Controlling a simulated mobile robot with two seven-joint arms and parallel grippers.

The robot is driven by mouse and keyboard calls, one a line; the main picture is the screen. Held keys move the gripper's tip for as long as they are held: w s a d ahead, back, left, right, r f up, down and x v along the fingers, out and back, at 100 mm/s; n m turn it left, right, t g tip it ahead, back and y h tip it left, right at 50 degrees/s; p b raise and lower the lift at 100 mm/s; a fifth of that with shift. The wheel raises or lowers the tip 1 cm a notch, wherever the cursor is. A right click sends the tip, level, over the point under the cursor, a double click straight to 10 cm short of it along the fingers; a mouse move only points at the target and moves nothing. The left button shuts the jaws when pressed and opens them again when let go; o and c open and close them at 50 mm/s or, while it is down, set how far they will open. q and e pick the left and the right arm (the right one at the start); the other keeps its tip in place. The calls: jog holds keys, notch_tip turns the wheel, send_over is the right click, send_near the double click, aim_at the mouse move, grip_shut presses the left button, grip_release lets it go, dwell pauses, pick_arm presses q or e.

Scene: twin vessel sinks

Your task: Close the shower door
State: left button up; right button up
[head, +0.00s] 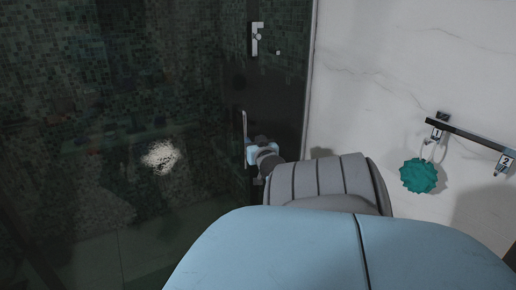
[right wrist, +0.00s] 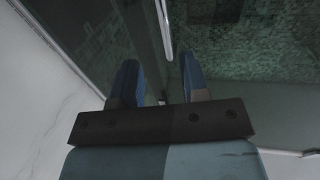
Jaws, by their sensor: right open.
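The shower door (head: 110,120) is a dark glass panel with mosaic tile showing through or reflected in it. I cannot tell how far it stands open. Its handle (head: 244,125) is a slim upright metal bar. My right gripper (head: 249,152) is at the lower part of the handle. In the right wrist view, my right gripper (right wrist: 160,82) is open, with its two blue fingers apart. The handle (right wrist: 164,30) shows ahead, between the lines of the fingers; contact cannot be made out. My left gripper is in neither view.
A metal shower fitting (head: 257,38) is on the dark wall strip. A pale marble wall (head: 390,70) stands at the right. A black rail (head: 470,135) on it has numbered hooks and a hanging teal sponge (head: 419,176).

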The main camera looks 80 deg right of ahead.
jog(key=shift+v, duration=1.55)
jog(key=w+a+f+n+t+y+p, duration=0.15)
jog(key=w+a+f+n+y, duration=0.3)
jog(key=w+a+f, duration=0.6)
jog(key=w+a+f+n+t+y+p, duration=0.1)
jog(key=w+a+f+n+t+y, duration=0.45)
jog(key=a, duration=0.75)
jog(key=s+a+f+n+g+y, duration=0.1)
jog(key=a+f+y, duration=0.2)
jog(key=a, duration=0.9)
jog(key=s+a+f+n+g+y+p, duration=0.1)
jog(key=a+f, duration=0.4)
jog(key=a, duration=0.7)
jog(key=s+a+f+n+g+y+p, duration=0.1)
jog(key=s+a+f+n+g+y, duration=0.1)
jog(key=a, duration=1)
notch_tip(320, 180, down, 3)
jog(key=n+y, duration=0.1)
jog(key=y, duration=0.2)
jog(key=shift+s+r+g, duration=0.15)
jog(key=shift+s+g, duration=0.15)
jog(key=shift+g, duration=0.1)
